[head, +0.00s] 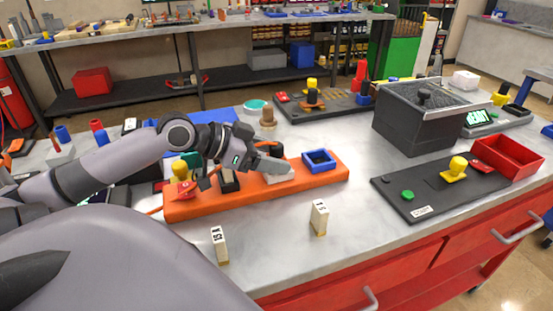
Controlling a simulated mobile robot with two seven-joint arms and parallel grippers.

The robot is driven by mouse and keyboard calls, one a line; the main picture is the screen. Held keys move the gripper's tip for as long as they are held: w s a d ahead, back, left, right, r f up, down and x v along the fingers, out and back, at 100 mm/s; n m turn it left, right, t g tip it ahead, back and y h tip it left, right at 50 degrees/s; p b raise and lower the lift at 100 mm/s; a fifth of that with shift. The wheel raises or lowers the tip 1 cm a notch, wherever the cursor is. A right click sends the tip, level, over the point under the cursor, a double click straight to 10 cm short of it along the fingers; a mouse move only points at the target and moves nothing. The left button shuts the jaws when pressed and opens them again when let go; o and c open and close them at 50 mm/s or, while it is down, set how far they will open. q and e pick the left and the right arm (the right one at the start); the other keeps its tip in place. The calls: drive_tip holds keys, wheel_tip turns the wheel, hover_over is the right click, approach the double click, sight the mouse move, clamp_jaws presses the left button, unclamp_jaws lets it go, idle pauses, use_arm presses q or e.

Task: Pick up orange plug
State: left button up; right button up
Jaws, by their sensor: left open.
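A brown-orange round knob-shaped piece (268,118) stands on the grey metal bench behind my left gripper; I cannot tell if it is the orange plug. Another orange piece (313,98) sits under a yellow knob on the dark board farther back. My left gripper (250,168) is open over the middle of a long orange board (325,178), with no object clearly visible between its fingers. The gripper and wrist hide part of the board and whatever is beneath them. My right gripper is out of view.
A blue open box (319,161) and a red-yellow piece (181,188) are on the orange board. White labelled blocks (319,217) (219,245) stand in front. A dark machine (412,125), black board (425,205) and red tray (508,157) are at right.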

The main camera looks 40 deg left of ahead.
use_arm(q)
drive_tip(key=c, duration=1.1)
drive_tip(key=shift+r, duration=0.1)
